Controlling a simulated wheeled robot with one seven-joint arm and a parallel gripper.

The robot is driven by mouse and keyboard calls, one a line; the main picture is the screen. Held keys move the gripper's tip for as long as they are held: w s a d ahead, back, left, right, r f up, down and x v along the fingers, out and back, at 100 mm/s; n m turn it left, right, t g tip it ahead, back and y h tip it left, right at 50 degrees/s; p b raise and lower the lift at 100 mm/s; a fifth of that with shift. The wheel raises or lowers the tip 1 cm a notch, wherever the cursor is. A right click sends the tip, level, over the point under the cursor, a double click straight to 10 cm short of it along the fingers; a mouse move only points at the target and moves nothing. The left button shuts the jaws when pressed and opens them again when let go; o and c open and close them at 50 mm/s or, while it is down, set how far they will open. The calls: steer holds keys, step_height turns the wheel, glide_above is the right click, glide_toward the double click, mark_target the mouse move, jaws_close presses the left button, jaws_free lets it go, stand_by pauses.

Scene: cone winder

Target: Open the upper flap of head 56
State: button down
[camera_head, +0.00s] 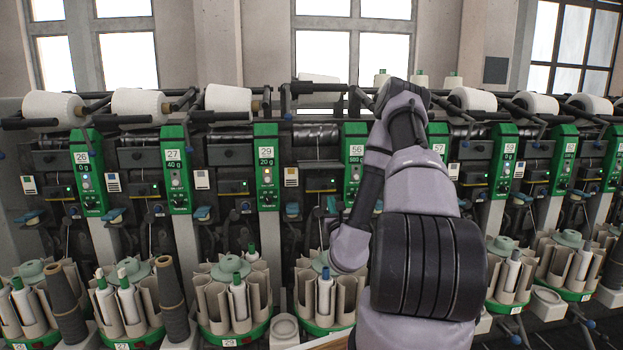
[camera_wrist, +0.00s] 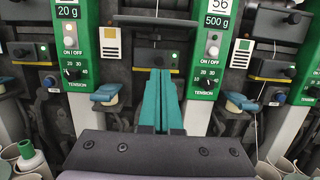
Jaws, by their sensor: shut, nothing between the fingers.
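The green panel of head 56 (camera_head: 355,165) stands in the middle of the row, partly behind my arm. In the wrist view the panel marked 56 and 500 g (camera_wrist: 211,50) is at right of centre, with its switch and tension knob. To its left is a dark unit with a wide, dark horizontal plate (camera_wrist: 160,22) across its top and a small lit box below; I cannot tell for certain which part is the flap. My gripper (camera_wrist: 161,75) shows its teal fingers pressed together, empty, just in front of this unit.
A neighbouring panel marked 20 g (camera_wrist: 74,40) is on the left. Blue-grey levers (camera_wrist: 112,94) and (camera_wrist: 240,102) stick out beside the fingers. Below, round bobbin magazines (camera_head: 235,300) line the front. White yarn cones (camera_head: 228,99) lie along the top.

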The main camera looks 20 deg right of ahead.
mark_target(327, 187)
steer(key=x, duration=1)
steer(key=shift+r, duration=1.9)
steer(key=shift+r, duration=0.1)
